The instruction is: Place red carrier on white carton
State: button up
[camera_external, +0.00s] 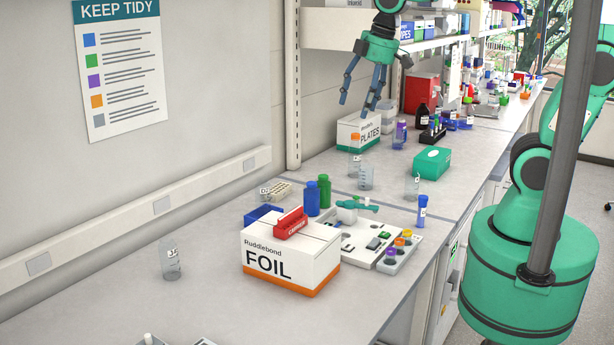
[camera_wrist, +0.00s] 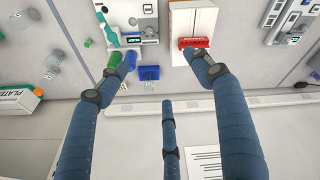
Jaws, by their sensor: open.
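The red carrier (camera_external: 291,223), a small holder with a raised handle, rests upright on top of the white FOIL carton (camera_external: 262,263), near its back edge. The carton has an orange lower band. In the wrist view the red carrier (camera_wrist: 190,42) lies at the wall-side end of the carton (camera_wrist: 193,20), just beyond the tip of the right finger. My gripper (camera_external: 356,106) is open and empty, high above the bench and well away from the carrier. Its spread fingers also show in the wrist view (camera_wrist: 157,70).
A blue bin (camera_external: 262,213) and blue and green bottles (camera_external: 317,194) stand behind the carton. A grey tray with small parts (camera_external: 380,258) is at its right. A PLATES carton (camera_external: 357,132) is farther back. Clear beakers (camera_external: 170,260) stand on the bench. The front bench is mostly free.

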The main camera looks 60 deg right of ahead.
jog(key=s+d+r+m+t, duration=0.1)
jog(key=s+d+r+m, duration=0.1)
jog(key=s, duration=0.6)
jog(key=s+d+r+m+t, duration=0.1)
jog(key=s+d+m, duration=0.4)
jog(key=s, duration=0.3)
jog(key=shift+s+r+m+t, duration=0.2)
jog(key=shift+r+m+t, duration=0.15)
jog(key=shift+m, duration=0.25)
jog(key=shift+d+f, duration=0.1)
notch_tip(320, 180, down, 14)
jog(key=b, duration=1.4)
jog(key=shift+r, duration=0.2)
